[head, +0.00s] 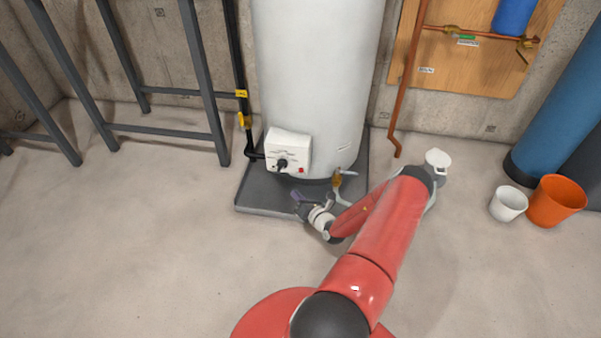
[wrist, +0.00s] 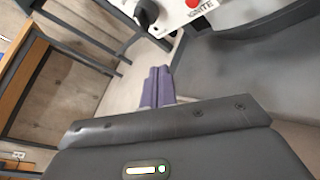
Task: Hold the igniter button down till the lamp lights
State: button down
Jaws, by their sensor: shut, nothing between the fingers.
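The red igniter button (head: 301,170) is on the lower right of the white control box (head: 291,146), low on the white tank (head: 310,85). In the wrist view the button (wrist: 193,3) is at the top edge, partly cut off, beside the word IGNITE. A black knob (head: 282,164) sits left of the button; it also shows in the wrist view (wrist: 147,13). My gripper (head: 297,196) is below and in front of the box, apart from the button. Its purple fingers (wrist: 158,82) are shut and empty. I cannot make out a lit lamp.
The tank stands on a dark tray (head: 255,190). A drain valve (head: 337,180) juts out right of the box, near my arm. A dark pipe (head: 240,90) and metal frame (head: 210,80) stand left. Two buckets, white (head: 508,204) and orange (head: 556,202), stand right. The left floor is clear.

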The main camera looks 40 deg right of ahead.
aim_at(301, 171)
jog(key=w+d+b, duration=0.5)
jog(key=d, duration=0.1)
jog(key=shift+w+d, duration=0.2)
jog(key=shift+w, duration=0.1)
jog(key=shift+w+d, duration=0.1)
dwell(1.9)
jog(key=shift+w+d, duration=0.15)
jog(key=shift+d, duration=0.05)
jog(key=shift+w+d+b, duration=0.25)
jog(key=shift+d+b, duration=0.1)
jog(key=shift+b, duration=0.1)
dwell(2.4)
dwell(1.1)
jog(key=shift+s+a+p, duration=0.55)
jog(key=shift+a+p, duration=0.1)
jog(key=shift+a, duration=0.1)
